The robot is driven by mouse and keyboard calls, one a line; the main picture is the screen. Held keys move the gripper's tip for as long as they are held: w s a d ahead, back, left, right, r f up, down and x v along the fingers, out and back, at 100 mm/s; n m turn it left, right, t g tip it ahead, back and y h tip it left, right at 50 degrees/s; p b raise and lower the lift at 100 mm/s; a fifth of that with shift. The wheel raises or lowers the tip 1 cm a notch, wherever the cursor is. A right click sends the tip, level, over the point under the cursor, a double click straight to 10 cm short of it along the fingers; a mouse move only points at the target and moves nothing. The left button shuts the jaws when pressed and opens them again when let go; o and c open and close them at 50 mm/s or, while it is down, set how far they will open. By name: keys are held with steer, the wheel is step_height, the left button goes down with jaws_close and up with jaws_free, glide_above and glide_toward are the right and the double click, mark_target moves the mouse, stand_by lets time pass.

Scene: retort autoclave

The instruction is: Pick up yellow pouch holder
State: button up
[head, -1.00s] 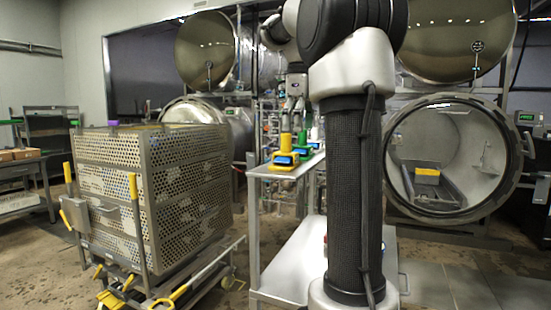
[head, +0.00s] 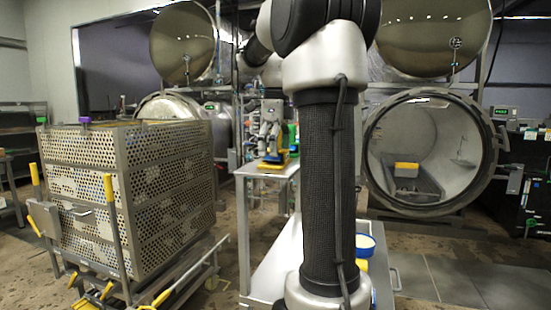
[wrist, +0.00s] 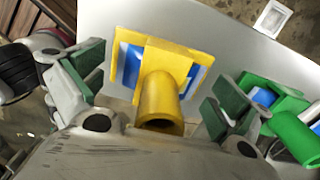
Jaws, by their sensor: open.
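The yellow pouch holder (wrist: 163,88) has a square plate with blue and white behind it and a round tubular handle. In the wrist view it lies between the two green-padded fingers of my gripper (wrist: 155,95), which are spread wide with gaps on both sides. In the head view the yellow pouch holder (head: 273,162) stands on the end of a metal table (head: 262,170), and my gripper (head: 270,138) is right above it, partly covering it. Contact cannot be told.
A green holder (wrist: 285,120) stands close beside my gripper's right finger. A perforated metal basket (head: 150,195) on a cart is at the left. An open round autoclave (head: 430,150) with a yellow item (head: 406,169) inside is at the right. Grey floor shows between them.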

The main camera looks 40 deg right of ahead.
steer(key=c, duration=1.1)
step_height(320, 180, up, 10)
steer(key=shift+r, duration=0.1)
steer(key=shift+r, duration=1.7)
